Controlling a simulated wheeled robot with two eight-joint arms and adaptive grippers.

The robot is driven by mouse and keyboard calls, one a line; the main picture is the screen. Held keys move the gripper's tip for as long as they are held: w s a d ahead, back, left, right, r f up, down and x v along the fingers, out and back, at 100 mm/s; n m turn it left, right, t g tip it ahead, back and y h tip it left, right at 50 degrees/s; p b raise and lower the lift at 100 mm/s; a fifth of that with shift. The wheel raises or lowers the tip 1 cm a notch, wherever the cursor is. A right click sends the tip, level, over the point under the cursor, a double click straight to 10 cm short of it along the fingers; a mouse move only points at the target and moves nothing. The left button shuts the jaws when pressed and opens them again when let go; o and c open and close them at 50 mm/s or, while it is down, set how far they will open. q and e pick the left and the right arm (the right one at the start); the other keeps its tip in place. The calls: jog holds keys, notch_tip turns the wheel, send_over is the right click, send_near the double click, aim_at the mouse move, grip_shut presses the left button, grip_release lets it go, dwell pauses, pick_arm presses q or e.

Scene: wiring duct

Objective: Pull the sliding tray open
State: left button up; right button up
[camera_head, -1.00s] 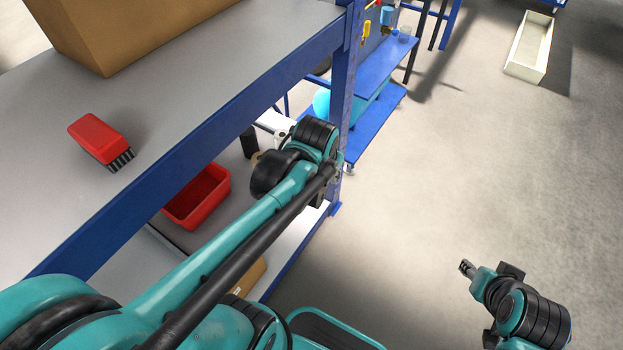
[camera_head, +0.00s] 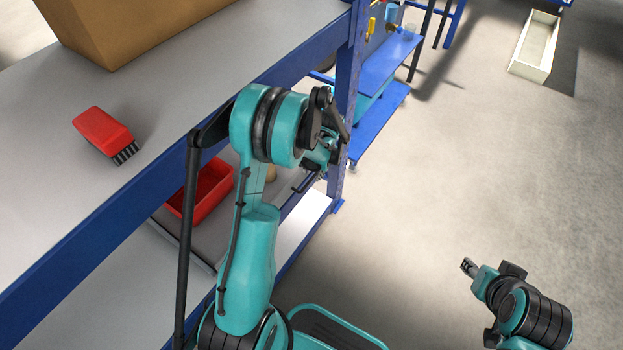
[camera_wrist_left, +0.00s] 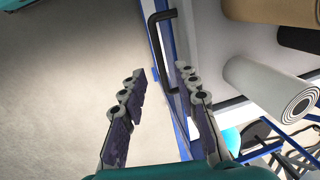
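The sliding tray (camera_head: 218,228) is a grey shelf under the worktop, holding a red bin (camera_head: 205,195); my left arm hides part of it. In the left wrist view a black bar handle (camera_wrist_left: 162,52) stands out along a blue edge. My left gripper (camera_wrist_left: 160,72) is open, its fingers wide apart. The handle's lower end shows between the fingertips, with no visible contact. In the head view the left gripper (camera_head: 318,160) is at the tray's front, its fingers partly hidden. My right gripper (camera_head: 468,267) hangs over the floor at right, away from the tray; its opening is too small to judge.
The blue-edged worktop (camera_head: 60,190) carries a red brush (camera_head: 102,134) and a cardboard box (camera_head: 125,25). A blue post (camera_head: 345,110) stands close beyond my left gripper. A white roll (camera_wrist_left: 270,88) and a brown roll (camera_wrist_left: 270,10) lie behind the handle.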

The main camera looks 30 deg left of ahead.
aim_at(311, 180)
pick_arm(q)
jog(key=f, duration=0.2)
jog(key=a+f+b, duration=0.1)
jog(key=f, duration=0.1)
jog(key=shift+w+f+b, duration=0.1)
jog(key=shift+f+b, duration=0.15)
jog(key=shift+b, duration=0.05)
grip_shut()
jog(key=shift+d, duration=0.1)
